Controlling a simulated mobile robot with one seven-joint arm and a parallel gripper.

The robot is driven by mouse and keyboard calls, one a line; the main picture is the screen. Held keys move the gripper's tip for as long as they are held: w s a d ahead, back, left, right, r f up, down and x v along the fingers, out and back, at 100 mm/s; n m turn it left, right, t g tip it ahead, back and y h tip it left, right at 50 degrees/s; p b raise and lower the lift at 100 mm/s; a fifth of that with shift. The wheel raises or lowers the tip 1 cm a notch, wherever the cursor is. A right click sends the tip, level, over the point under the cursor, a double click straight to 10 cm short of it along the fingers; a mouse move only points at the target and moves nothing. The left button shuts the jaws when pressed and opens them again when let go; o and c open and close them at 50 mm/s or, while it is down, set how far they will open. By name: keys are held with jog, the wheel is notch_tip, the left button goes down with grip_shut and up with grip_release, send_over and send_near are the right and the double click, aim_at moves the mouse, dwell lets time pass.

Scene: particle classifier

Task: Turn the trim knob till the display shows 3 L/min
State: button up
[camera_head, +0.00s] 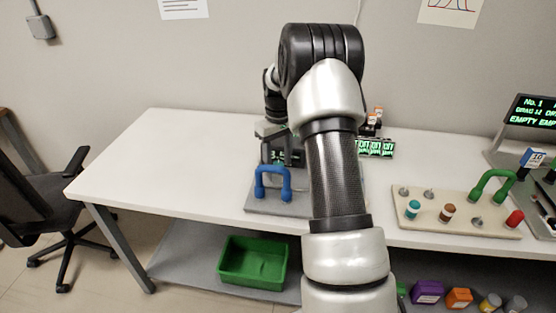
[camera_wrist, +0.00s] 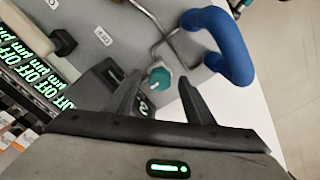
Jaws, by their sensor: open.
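A teal knob with a white mark (camera_wrist: 160,78) sits on the grey panel in the wrist view. My gripper (camera_wrist: 160,80) is open, with one dark finger on each side of the knob; I cannot tell whether either touches it. A small dark display (camera_wrist: 143,106) with a green digit lies just below the knob, partly hidden by the left finger, and I cannot read it surely. A blue handle (camera_wrist: 232,48) stands right of the knob; it also shows in the head view (camera_head: 259,182), where my arm hides much of the device.
Green-lit "OFF" and "µm" displays (camera_wrist: 28,68) line the left of the wrist view. On the white table (camera_head: 150,150), a beige board (camera_head: 455,228) with pegs and a green handle stands to the right. A green bin (camera_head: 253,280) is on the lower shelf. The table's left part is clear.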

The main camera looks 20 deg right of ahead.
jog(key=c, duration=1)
jog(key=shift+c, duration=0.2)
jog(key=m+p, duration=0.1)
jog(key=m, duration=0.3)
jog(key=shift+r+m+p, duration=0.1)
jog(key=shift+m+p, duration=0.2)
jog(key=shift+p, duration=0.1)
jog(key=m+p, duration=0.1)
jog(key=m, duration=0.4)
jog(key=m+p, duration=0.1)
jog(key=m, duration=0.4)
jog(key=shift+p, duration=0.3)
jog(key=m+p, duration=0.1)
jog(key=m, duration=0.3)
jog(key=shift+m, duration=0.4)
